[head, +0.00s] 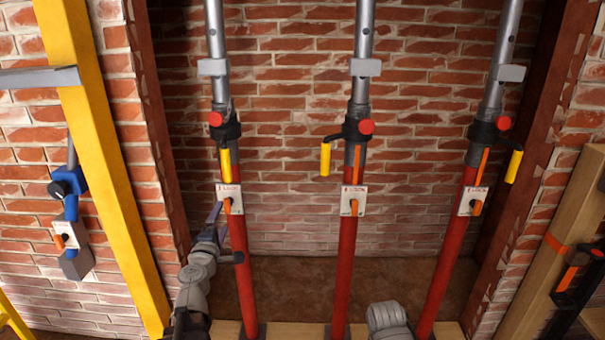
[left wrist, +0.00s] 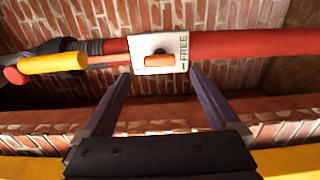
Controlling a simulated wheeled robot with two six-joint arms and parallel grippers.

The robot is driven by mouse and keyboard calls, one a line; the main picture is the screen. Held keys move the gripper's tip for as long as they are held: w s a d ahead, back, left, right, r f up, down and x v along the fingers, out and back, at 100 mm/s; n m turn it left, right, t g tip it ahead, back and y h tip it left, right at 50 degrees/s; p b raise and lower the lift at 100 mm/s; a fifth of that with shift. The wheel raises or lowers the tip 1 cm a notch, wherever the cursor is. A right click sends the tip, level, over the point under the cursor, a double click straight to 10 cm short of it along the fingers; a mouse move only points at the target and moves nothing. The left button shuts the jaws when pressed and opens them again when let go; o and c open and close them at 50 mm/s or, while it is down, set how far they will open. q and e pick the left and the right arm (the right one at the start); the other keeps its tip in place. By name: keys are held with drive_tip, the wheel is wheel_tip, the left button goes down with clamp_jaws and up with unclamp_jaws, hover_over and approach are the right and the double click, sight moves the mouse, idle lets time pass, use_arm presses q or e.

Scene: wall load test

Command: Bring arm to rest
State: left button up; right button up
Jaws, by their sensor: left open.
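My left gripper (head: 224,236) is low beside the left red-and-grey prop (head: 244,268). In the left wrist view the gripper (left wrist: 160,76) is open, with nothing between its two dark fingers. The prop's white switch plate (left wrist: 140,62) with an orange knob (left wrist: 160,60) lies just beyond the fingertips; the word FREE shows on it. I cannot tell whether a finger touches the prop. The plate also shows in the head view (head: 236,190). A yellow handle (head: 225,165) hangs down on this prop. My right gripper is not seen; a grey part of my right arm shows at the bottom.
A middle prop (head: 347,260) and a right prop (head: 446,255) stand in the brick recess, each with a switch plate and yellow handle. A yellow beam (head: 105,150) leans at left, near a blue-and-grey device (head: 72,205). A wooden post (head: 560,235) stands at right.

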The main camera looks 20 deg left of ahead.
use_arm(q)
drive_tip(key=d+f+m+g+h, duration=0.2)
drive_tip(key=d+f+m+h, duration=0.15)
drive_tip(key=d, duration=0.45)
drive_tip(key=d+f+m+g+h, duration=0.1)
drive_tip(key=d+f+m+h, duration=0.15)
drive_tip(key=d+m, duration=0.45)
drive_tip(key=d+f+m+g+h, duration=0.2)
drive_tip(key=d+h, duration=0.2)
drive_tip(key=d, duration=0.6)
drive_tip(key=s+d+f+m+g+y, duration=0.2)
drive_tip(key=s+d+f+m+g, duration=0.7)
drive_tip(key=s+d+f, duration=0.35)
drive_tip(key=s+a+f+m+g+y, duration=0.25)
drive_tip(key=s+g+y, duration=0.2)
drive_tip(key=s, duration=0.35)
wheel_tip(320, 180, up, 32)
drive_tip(key=p, duration=3.1)
drive_tip(key=shift+d+m+t+y, duration=0.25)
drive_tip(key=shift+m+t+y, duration=0.05)
drive_tip(key=shift+t+y, duration=0.05)
